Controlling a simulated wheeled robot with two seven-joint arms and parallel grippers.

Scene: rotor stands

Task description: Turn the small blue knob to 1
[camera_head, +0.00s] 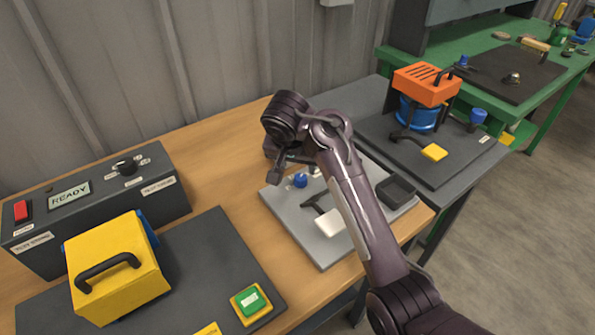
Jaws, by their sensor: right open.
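A small blue knob (300,180) stands on the light grey plate (325,252) in the middle of the wooden table. Its markings are too small to read. My right arm comes in from the lower right and crosses above this plate. My right gripper (276,176) points down just left of the blue knob and looks apart from it. It is open and nothing shows between its fingers. The arm hides part of the plate. A larger blue knob (478,118) stands on the dark board at the right. My left gripper is out of view.
A yellow box (116,270), a green button (250,300) and a READY control box (95,212) stand left. An orange-topped unit (426,85) stands right. Bare wood lies behind the plate.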

